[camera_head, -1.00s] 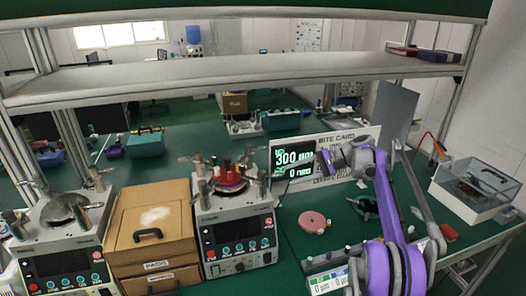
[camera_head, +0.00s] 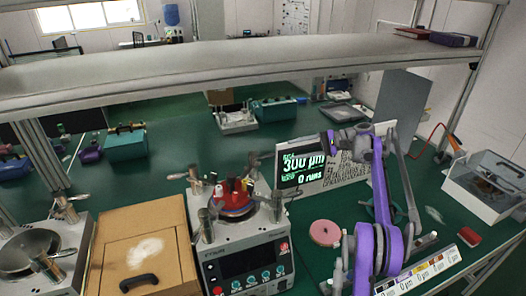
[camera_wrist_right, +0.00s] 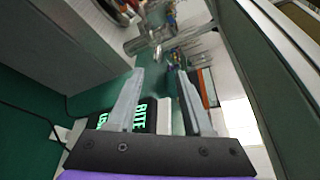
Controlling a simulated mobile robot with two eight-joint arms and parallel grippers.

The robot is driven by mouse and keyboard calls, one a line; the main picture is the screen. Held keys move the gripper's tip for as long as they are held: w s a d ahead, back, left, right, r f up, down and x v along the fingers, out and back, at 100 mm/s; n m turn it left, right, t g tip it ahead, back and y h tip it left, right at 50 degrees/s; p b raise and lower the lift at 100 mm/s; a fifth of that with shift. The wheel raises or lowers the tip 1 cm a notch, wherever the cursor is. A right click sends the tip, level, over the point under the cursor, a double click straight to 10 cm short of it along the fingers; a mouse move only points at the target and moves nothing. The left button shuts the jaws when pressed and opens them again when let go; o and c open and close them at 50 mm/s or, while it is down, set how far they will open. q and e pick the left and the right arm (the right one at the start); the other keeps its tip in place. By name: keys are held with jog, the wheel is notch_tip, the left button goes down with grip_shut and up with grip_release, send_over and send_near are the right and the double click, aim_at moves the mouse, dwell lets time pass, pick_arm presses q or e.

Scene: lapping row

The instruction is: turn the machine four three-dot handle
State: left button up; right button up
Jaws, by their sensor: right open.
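A lapping machine (camera_head: 245,262) with a dark display stands at the lower middle of the head view. On its top are red weights (camera_head: 236,190) and several metal posts and handles (camera_head: 207,224). A second machine (camera_head: 40,245) is cut off at the lower left. No dot marks or machine numbers are readable, so I cannot tell which is machine four or the three-dot handle. My right gripper (camera_head: 328,140) is open and empty, in front of the display board. In the right wrist view, its fingers (camera_wrist_right: 158,82) point toward metal cylindrical parts (camera_wrist_right: 148,42), apart from them. My left gripper is not in view.
A board with a green-lit display (camera_head: 303,170) stands behind my right arm. A wooden box (camera_head: 143,245) sits between the machines. A pink disc (camera_head: 324,232) lies on the green table. A long shelf (camera_head: 220,65) crosses above. A clear-lidded box (camera_head: 490,185) stands at right.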

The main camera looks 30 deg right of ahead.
aim_at(269, 155)
jog(key=x, duration=1)
jog(key=shift+s+a+b, duration=0.1)
jog(key=shift+s+b, duration=0.25)
jog(key=shift+b, duration=0.05)
grip_shut()
dwell(0.8)
